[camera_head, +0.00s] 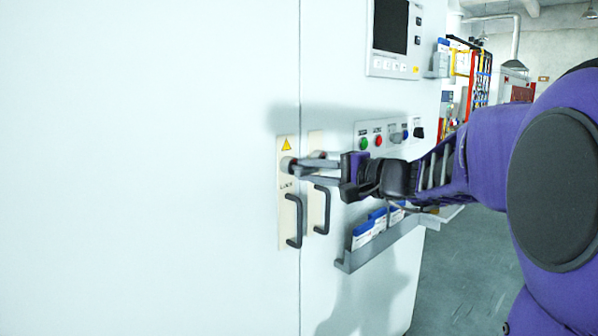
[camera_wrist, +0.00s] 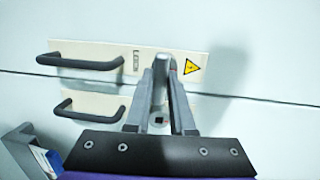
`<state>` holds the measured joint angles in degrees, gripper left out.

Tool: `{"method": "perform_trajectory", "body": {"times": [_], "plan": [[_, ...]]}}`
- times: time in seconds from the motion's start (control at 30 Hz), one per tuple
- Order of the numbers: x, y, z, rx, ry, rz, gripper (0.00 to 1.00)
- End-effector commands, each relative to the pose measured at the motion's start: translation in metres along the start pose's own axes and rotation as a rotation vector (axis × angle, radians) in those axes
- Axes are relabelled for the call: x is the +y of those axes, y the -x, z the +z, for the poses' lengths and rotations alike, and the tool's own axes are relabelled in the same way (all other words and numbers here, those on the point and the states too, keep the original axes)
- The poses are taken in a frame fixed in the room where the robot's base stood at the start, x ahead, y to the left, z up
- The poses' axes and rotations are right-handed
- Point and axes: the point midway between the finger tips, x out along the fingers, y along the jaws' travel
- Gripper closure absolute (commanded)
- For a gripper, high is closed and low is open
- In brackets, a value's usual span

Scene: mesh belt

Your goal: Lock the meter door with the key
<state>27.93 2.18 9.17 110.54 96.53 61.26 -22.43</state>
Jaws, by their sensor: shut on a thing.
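The white meter door (camera_head: 180,170) fills the left of the head view and looks closed against the panel beside it. Its beige lock plate (camera_head: 285,215) carries a yellow warning triangle, a lock and a dark handle (camera_head: 294,222). My gripper (camera_head: 297,165) is at the lock, just below the triangle. In the wrist view the fingers (camera_wrist: 168,90) are shut on the key (camera_wrist: 160,85), a grey piece between them that reaches the plate. The fingers hide most of the key and the lock, so I cannot tell how the key is turned.
A second dark handle (camera_head: 322,210) is just right of the door seam. A row of buttons (camera_head: 385,135) and a grey document tray (camera_head: 375,240) are on the right panel near my arm. A screen unit (camera_head: 393,38) is above. Open floor (camera_head: 450,280) lies to the right.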

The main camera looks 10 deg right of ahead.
Motion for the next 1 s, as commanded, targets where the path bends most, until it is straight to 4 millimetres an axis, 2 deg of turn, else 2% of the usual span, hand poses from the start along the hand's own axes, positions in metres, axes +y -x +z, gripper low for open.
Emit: {"method": "perform_trajectory", "body": {"times": [0.03,0.4,0.43,0.6,1.0], "plan": [[0.0077,-0.0026,0.0038,-0.011,0.008,0.015,1.0],[0.008,-0.0043,0.0041,-0.013,0.008,0.015,1.0],[0.008,-0.0042,0.004,-0.012,0.008,0.015,0.75],[0.0065,-0.0034,0.0032,-0.01,0.009,0.013,0.44],[0.0032,-0.0019,0.001,-0.005,0.011,0.008,0.43]]}}
